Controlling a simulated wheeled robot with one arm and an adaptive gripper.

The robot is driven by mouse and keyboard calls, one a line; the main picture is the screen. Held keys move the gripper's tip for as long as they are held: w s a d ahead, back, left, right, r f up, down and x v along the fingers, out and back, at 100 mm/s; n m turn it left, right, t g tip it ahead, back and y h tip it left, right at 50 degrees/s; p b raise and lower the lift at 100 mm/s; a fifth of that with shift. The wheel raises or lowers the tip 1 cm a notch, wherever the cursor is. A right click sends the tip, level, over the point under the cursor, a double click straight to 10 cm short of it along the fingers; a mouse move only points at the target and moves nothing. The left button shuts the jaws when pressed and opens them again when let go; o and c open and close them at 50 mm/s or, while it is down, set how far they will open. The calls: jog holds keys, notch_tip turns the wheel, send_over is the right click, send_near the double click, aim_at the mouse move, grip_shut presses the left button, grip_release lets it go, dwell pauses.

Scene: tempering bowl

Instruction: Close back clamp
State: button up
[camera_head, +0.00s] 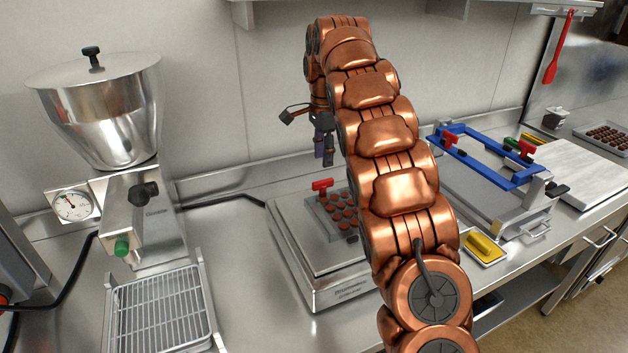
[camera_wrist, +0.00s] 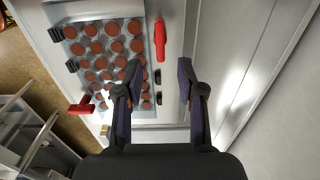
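The back clamp's red handle (camera_head: 322,184) stands at the wall-side edge of the mould plate on the steel vibrating table (camera_head: 350,288). In the wrist view, the red handle (camera_wrist: 159,40) shows just beyond the fingertips, roughly in line with the gap between them. My gripper (camera_head: 324,160) points down above the back clamp, apart from it. In the wrist view, my gripper (camera_wrist: 158,72) is open and empty. The mould (camera_wrist: 105,50) holds several brown round pieces. A second red clamp handle (camera_wrist: 80,106) sticks out at the front side. My arm hides part of the table in the head view.
The wall is close behind the table. A tempering machine (camera_head: 100,105) with a grate (camera_head: 160,310) stands at left. Bare counter lies left of the table.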

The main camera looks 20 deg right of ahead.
aim_at(323, 180)
jog(key=shift+f+p, duration=0.9)
jog(key=shift+f, duration=2.95)
